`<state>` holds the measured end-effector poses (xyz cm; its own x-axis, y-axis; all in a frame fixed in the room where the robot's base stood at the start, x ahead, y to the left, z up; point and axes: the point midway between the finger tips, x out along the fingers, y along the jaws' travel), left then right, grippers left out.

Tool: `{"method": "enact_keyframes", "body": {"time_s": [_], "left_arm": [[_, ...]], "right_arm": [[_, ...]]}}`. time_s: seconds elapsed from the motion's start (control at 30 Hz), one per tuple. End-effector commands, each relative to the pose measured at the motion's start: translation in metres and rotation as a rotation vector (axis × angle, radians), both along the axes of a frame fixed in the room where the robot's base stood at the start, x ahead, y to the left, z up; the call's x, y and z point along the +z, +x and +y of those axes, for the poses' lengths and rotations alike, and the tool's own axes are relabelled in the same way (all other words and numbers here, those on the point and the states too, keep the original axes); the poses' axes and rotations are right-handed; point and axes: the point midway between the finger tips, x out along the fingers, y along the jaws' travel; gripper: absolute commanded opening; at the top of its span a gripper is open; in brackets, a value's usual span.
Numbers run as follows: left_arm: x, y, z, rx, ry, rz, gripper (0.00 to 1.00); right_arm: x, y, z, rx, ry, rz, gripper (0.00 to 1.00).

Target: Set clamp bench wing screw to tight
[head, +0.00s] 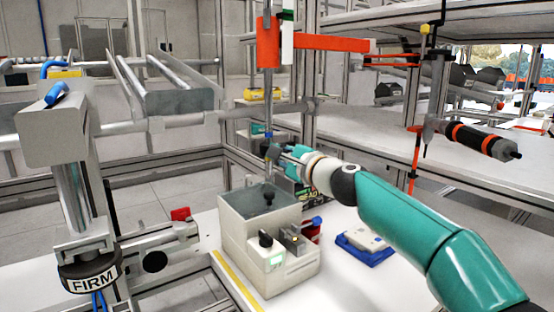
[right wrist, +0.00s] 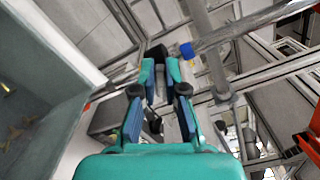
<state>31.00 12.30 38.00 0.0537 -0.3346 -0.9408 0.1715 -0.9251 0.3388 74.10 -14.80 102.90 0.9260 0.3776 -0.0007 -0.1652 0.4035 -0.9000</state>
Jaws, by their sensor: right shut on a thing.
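No wing screw can be told with certainty. A grey post with a black collar marked FIRM (head: 90,272) stands at the left in the head view, with a blue lever (head: 57,94) on its head. My right gripper (head: 273,153) is above this box, at the lower end of a hanging tool. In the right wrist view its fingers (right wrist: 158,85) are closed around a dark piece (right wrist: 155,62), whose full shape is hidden. My left gripper is not in view.
The hanging tool has an orange body (head: 267,42) and an orange arm reaching right. A blue tray (head: 366,246) with a pale part lies right of the box. A black and orange tool (head: 475,139) hangs at the right. Metal frame posts and shelves stand behind.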

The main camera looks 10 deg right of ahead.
Motion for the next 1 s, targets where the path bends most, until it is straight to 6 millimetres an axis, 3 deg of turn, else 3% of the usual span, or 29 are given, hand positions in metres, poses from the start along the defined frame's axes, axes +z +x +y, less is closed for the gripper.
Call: {"method": "enact_keyframes", "body": {"time_s": [0.5,1.0], "left_arm": [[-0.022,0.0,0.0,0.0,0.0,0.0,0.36],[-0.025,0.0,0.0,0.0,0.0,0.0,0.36]], "right_arm": [[-0.009,-0.001,0.006,0.011,-0.357,-0.144,0.0],[-0.011,-0.001,0.007,0.015,-0.435,-0.173,0.0]]}}
